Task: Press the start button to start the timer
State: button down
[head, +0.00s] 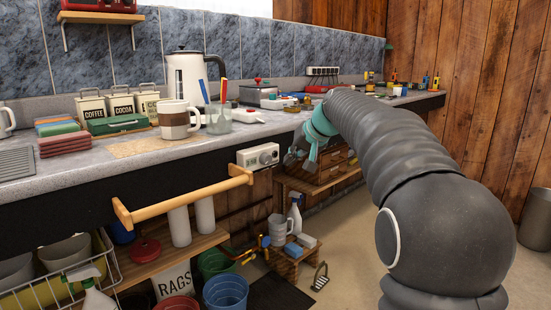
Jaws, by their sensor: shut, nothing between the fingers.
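A small pale box with a round dark-centred knob or dial (258,157) is fixed to the dark front face of the counter, just below the worktop edge. It looks like the timer, but its start button and any markings are too small to make out. My gripper (291,160) is just to the right of this box in the picture, in front of the counter. Its fingers are dark and small here, with teal parts behind them. It is shut and holds nothing that I can see. I cannot tell whether its tips touch anything.
A wooden rail (185,202) sticks out from the counter front at left of the box. The worktop (90,170) holds a mug (178,120), a kettle (190,75) and canisters.

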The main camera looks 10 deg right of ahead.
jog(key=s+d+b, duration=0.1)
jog(key=s+d, duration=0.1)
jog(key=s, duration=0.1)
jog(key=shift+s+d, duration=0.1)
jog(key=shift+d, duration=0.1)
dwell(0.7)
jog(key=s+d+f+m+g+h, duration=0.1)
jog(key=s+d+f+g+h, duration=0.1)
jog(key=s+f, duration=0.75)
jog(key=s+a+f, duration=0.1)
jog(key=s+f, duration=0.2)
jog(key=s, duration=0.6)
jog(key=s+a+f+n+h, duration=0.1)
jog(key=s+f, duration=0.2)
jog(key=s, duration=0.7)
jog(key=s+a+f+n+h, duration=0.1)
jog(key=s+f, duration=0.3)
jog(key=s, duration=0.5)
jog(key=shift+s+a, duration=0.2)
jog(key=shift+a, duration=0.2)
jog(key=shift+f, duration=0.1)
